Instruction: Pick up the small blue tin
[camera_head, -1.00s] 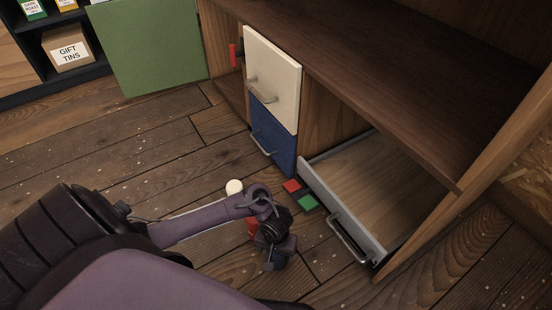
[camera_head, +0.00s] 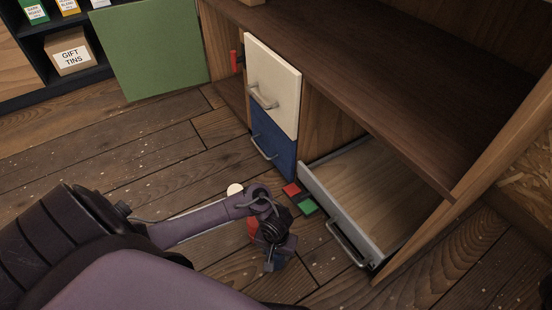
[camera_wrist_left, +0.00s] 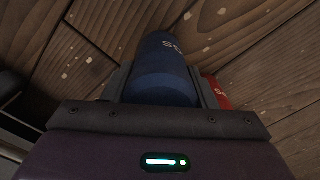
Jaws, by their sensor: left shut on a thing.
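The small blue tin (camera_wrist_left: 165,70) fills the middle of the left wrist view, with white lettering partly cut off near its top edge. The fingers of my left gripper (camera_wrist_left: 160,88) are shut on it, one on each side. In the head view my left gripper (camera_head: 274,260) is low over the plank floor, and the tin is mostly hidden by it. I cannot tell whether the tin touches the floor. My right gripper is not in view.
A red tin (camera_wrist_left: 218,93) stands close beside the right finger. A cream round object (camera_head: 235,190), a red pad (camera_head: 291,189) and a green pad (camera_head: 307,206) are nearby. An open drawer (camera_head: 345,208) juts out at right. Floor at left is clear.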

